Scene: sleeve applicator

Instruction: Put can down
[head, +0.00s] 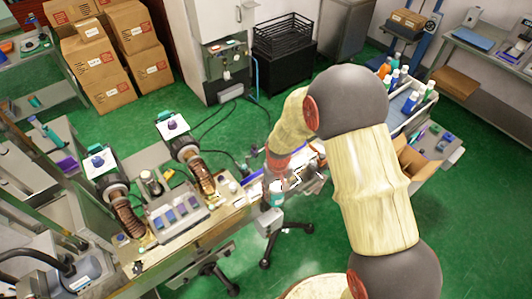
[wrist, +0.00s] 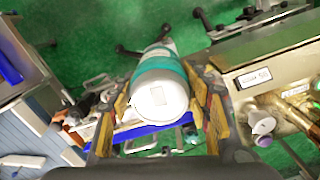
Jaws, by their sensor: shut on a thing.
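The can (wrist: 158,92) is white with a teal band. In the wrist view it sits between the two yellow-padded fingers of my gripper (wrist: 162,105), which is shut on it. One flat end of the can faces the wrist camera. In the head view the can (head: 277,196) shows small below my gripper (head: 287,184), at the right end of the workbench (head: 208,236). In the wrist view green floor shows beyond the can, so it appears held out past the bench edge. I cannot tell its height.
Two sleeve machines (head: 192,160) and a button box (head: 178,212) stand on the bench. A wheeled stool base (head: 285,228) is below. A rack of bottles (head: 408,98) stands right, behind my arm. The wrist view shows a metal housing (wrist: 265,72) close right of my gripper.

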